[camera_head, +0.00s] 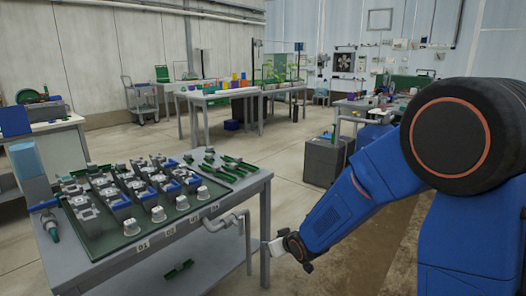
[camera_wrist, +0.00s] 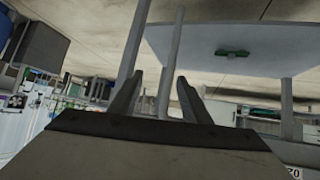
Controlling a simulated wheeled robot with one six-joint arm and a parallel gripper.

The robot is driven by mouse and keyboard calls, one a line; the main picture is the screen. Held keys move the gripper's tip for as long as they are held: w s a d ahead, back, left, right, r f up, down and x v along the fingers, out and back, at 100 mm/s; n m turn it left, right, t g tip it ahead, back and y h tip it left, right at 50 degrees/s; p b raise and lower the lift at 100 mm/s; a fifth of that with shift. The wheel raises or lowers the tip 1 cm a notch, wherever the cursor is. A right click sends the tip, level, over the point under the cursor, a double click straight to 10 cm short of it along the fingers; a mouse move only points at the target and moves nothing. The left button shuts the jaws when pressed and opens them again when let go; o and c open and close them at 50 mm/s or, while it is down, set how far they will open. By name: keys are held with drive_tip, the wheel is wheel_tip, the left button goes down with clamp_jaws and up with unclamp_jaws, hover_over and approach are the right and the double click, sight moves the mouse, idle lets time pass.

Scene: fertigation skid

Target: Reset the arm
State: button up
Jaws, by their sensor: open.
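My arm reaches in from the right in the head view, bent down and to the left. My gripper (camera_head: 274,247) is at its end, low beside the front right corner of the skid table (camera_head: 180,224). In the wrist view my gripper (camera_wrist: 160,78) shows two dark fingers spread apart. A thin grey post lies between them in the picture; its depth from the fingers is unclear. No object is visibly held.
A grey bent pipe (camera_head: 228,221) juts from the table's front edge, close to my gripper. The table top carries a green tray (camera_head: 106,247) with pump-like units. A lower shelf (camera_wrist: 205,45) holds a small green part (camera_wrist: 233,52). Open floor lies behind the table.

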drive_tip(key=s+d+r+m+g+h, duration=0.1)
drive_tip(key=s+d+r+m+h, duration=0.1)
drive_tip(key=s+d+r, duration=0.6)
drive_tip(key=s+d+r+m+g+h, duration=0.1)
drive_tip(key=s+d+r, duration=0.3)
drive_tip(key=s+d, duration=0.4)
drive_tip(key=s+d+r+m+g, duration=0.1)
drive_tip(key=s+d, duration=0.2)
drive_tip(key=s, duration=0.4)
drive_tip(key=s+d+r+m+g+h, duration=0.1)
drive_tip(key=s+d, duration=0.2)
drive_tip(key=s, duration=0.4)
drive_tip(key=s+d+r+m, duration=0.1)
drive_tip(key=s+d, duration=0.2)
drive_tip(key=s, duration=0.4)
drive_tip(key=shift+s+g, duration=0.2)
drive_tip(key=shift+g, duration=0.2)
